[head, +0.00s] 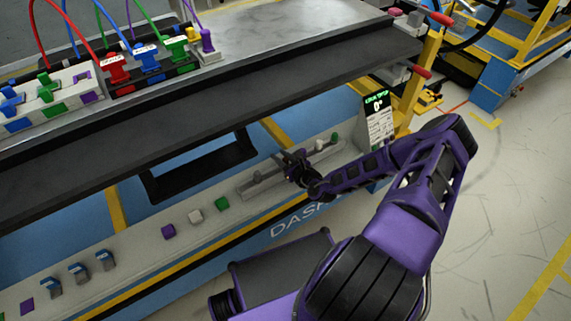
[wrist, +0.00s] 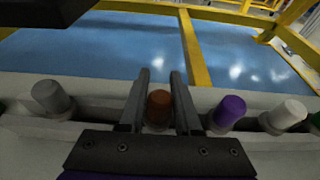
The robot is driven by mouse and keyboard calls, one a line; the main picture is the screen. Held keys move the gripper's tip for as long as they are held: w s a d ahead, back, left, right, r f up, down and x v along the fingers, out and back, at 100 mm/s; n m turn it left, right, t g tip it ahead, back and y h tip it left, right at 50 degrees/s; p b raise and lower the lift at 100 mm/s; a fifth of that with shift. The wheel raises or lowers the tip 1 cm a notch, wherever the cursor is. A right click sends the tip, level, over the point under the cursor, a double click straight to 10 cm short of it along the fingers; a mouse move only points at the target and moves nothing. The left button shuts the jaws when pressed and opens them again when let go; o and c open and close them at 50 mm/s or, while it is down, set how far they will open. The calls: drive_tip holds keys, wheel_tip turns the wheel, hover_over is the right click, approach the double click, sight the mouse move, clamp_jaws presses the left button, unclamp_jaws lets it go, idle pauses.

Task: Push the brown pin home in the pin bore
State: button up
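The brown pin (wrist: 159,108) stands upright in a row of pins in the wrist view, between the two fingers of my gripper (wrist: 159,80). The fingers lie close along both its sides; whether they touch or grip it cannot be told. Its lower end and the pin bore are hidden, so its depth does not show. In the head view my gripper (head: 298,165) is down at the pin strip (head: 252,188), and the brown pin is hidden there.
A grey pin (wrist: 50,97) stands left of the brown pin. A purple pin (wrist: 229,111) and a white pin (wrist: 284,114) stand close on its right. A display stand (head: 378,115) is to the right.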

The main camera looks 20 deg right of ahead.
clamp_jaws()
